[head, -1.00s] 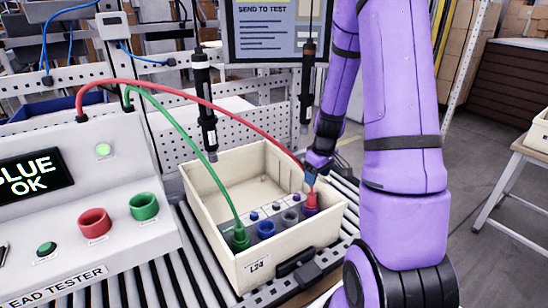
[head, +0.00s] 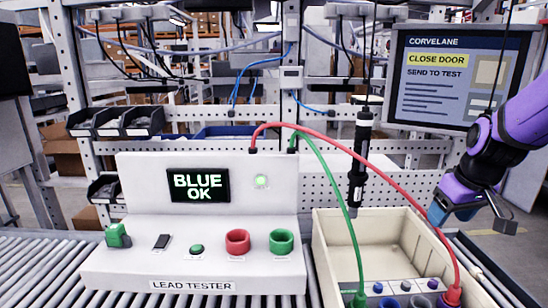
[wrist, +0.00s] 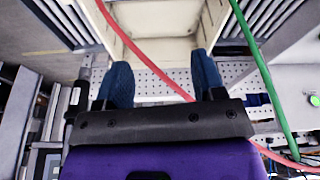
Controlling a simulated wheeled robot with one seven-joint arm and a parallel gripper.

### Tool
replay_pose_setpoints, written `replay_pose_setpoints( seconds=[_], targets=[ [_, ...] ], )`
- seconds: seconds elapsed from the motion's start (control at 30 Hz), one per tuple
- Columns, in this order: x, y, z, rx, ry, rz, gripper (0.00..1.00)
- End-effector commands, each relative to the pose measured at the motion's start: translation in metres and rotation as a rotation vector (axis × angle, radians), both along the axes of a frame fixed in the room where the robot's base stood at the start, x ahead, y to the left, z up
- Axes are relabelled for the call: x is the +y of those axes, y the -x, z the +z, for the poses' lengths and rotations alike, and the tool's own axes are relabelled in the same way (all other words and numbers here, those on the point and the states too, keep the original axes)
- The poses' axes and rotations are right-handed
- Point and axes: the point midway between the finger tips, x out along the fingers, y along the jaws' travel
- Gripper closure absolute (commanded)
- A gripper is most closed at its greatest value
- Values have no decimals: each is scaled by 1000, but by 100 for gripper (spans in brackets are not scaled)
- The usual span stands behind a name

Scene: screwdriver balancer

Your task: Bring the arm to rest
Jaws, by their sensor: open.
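My purple arm comes in from the right in the head view. My gripper (head: 441,214) hangs in the air above the right rim of the cream crate (head: 328,262), its blue fingers pointing down and left. In the wrist view the two blue fingers of my gripper (wrist: 162,78) stand wide apart with nothing gripped between them. The red lead (head: 398,184) passes below that gap, apart from the fingers as far as I can tell. Its red plug (head: 453,296) sits in the unit inside the crate, beside the green plug (head: 360,299).
The lead tester (head: 195,262) stands left of the crate; its display reads BLUE OK. A black screwdriver (head: 359,160) hangs on a cord above the crate. A monitor (head: 460,80) stands behind my arm. Green (head: 344,190) and red leads arch between tester and crate.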

Motion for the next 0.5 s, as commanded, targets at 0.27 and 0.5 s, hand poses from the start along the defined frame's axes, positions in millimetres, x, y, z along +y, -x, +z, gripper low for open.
replay_pose_setpoints(
  seconds=[0.27,0.5],
  targets=[
    [49,50,56,-70,-4,-21,37],
    [78,101,88,-126,-13,-52,37]
  ],
)
